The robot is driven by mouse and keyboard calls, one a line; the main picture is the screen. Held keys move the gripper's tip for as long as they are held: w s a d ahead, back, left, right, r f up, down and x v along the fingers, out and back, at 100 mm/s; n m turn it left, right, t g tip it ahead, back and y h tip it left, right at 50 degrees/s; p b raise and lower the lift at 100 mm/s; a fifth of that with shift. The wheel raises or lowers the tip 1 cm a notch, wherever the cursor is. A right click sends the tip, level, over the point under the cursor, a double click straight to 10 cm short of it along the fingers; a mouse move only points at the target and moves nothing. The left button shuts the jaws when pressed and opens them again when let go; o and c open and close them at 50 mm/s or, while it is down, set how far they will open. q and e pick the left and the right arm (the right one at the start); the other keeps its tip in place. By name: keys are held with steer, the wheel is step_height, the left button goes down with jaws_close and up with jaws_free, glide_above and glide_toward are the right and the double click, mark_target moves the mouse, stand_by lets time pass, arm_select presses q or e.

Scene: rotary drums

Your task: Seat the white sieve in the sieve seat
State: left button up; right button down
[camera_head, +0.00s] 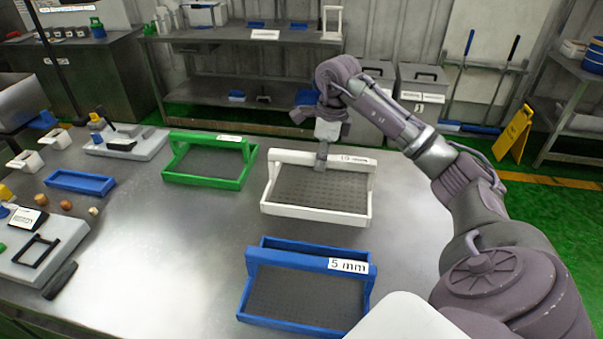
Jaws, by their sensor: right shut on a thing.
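The white sieve (318,213) is a rectangular white frame with a grey mesh floor and a raised handle bar along its back edge, labelled "10 mm" or similar. My right gripper (322,163) is shut on the handle bar of the white sieve, coming from above. The sieve looks level over the metal table; I cannot tell whether it touches the table or hangs a little above it. My left gripper is not in view. I cannot make out a sieve seat with certainty in this view.
A blue sieve (243,303) labelled "5 mm" lies in front, and a green sieve (246,179) lies to the left. A small blue tray (81,181) and grey bases stand at the left. The metal table (165,255) is bare at left centre. A shelf bench (215,36) stands behind.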

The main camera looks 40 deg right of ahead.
steer(key=p, duration=0.1)
glide_above(301, 186)
step_height(301, 186, down, 2)
steer(key=shift+s+d+f, duration=0.15)
steer(key=shift+f, duration=0.1)
step_height(301, 186, down, 4)
steer(key=shift+r+p, duration=0.15)
steer(key=shift+p, duration=0.55)
steer(key=shift+f, duration=0.25)
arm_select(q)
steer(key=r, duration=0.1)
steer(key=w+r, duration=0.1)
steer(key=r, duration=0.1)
arm_select(e)
steer(key=shift+f, duration=0.15)
steer(key=c, duration=0.9)
jaws_free()
steer(key=shift+s, duration=0.1)
steer(key=shift+c, duration=0.2)
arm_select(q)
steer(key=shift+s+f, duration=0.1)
